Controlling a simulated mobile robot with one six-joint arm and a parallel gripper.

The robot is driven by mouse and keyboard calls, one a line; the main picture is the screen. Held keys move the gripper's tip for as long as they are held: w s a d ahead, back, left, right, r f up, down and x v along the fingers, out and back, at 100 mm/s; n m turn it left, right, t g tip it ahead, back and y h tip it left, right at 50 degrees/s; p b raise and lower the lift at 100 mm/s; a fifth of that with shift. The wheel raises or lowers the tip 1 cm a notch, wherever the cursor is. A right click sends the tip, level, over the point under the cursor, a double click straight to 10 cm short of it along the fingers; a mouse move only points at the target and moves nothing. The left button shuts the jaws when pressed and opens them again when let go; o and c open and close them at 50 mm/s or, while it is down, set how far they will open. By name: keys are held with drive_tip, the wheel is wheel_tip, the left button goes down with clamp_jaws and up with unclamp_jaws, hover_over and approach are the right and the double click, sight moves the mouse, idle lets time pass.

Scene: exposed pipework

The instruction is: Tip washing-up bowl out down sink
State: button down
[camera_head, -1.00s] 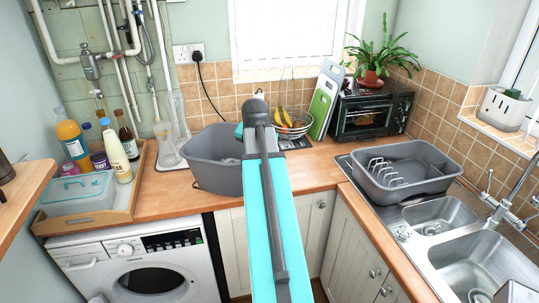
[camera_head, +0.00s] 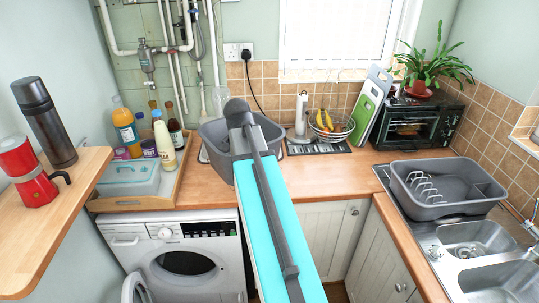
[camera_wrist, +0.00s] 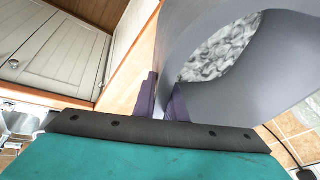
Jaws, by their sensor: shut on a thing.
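The washing-up bowl (camera_head: 213,140) is a deep grey tub near the back counter, between the bottle tray and the wire fruit bowl. My arm partly covers it. My gripper (camera_wrist: 163,98) is shut on the bowl's wall, which fills the upper right of the wrist view (camera_wrist: 200,22). A mottled grey-white patch, perhaps water, shows inside. Whether the bowl touches the worktop is unclear. The steel sink (camera_head: 480,236) is at the right, with a larger basin (camera_head: 500,280) in front, far from the bowl.
A grey dish rack (camera_head: 450,188) stands on the drainer. A wooden tray (camera_head: 172,190) of bottles is close left of the bowl. A red moka pot (camera_head: 28,170) and dark flask (camera_head: 47,120) stand on the left shelf. Worktop right of the bowl (camera_head: 340,170) is clear.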

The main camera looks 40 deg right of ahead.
drive_tip(key=w+a+r+m+p, duration=0.2)
drive_tip(key=w+a, duration=0.1)
drive_tip(key=a, duration=0.3)
drive_tip(key=shift+a+r+g+h, duration=0.2)
drive_tip(key=shift+g+h, duration=0.1)
drive_tip(key=shift+g, duration=0.1)
drive_tip(key=shift+d, duration=0.15)
